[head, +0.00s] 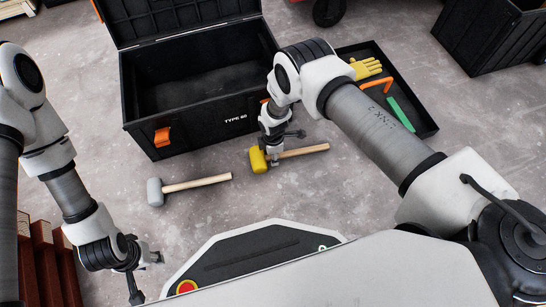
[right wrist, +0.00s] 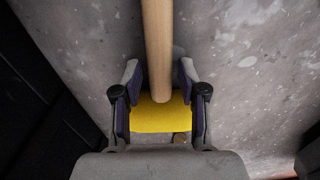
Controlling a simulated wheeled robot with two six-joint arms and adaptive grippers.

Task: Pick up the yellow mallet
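The yellow mallet (head: 258,160) lies on the concrete floor, its pale wooden handle pointing right in the head view. My right gripper (head: 275,160) is down at the mallet, where the handle meets the head. In the right wrist view the fingers of my right gripper (right wrist: 160,85) stand open on either side of the handle (right wrist: 158,45), with narrow gaps beside it. The yellow head (right wrist: 160,116) shows between the fingers, its ends partly hidden by them. My left gripper (head: 147,274) is open and empty at the lower left, away from the mallet.
A grey mallet (head: 155,192) lies on the floor to the left. A black toolbox (head: 185,130) stands open behind. A black tray (head: 425,128) at the right holds a yellow glove (head: 366,68), an orange item and a green item. A black crate (head: 490,38) stands far right.

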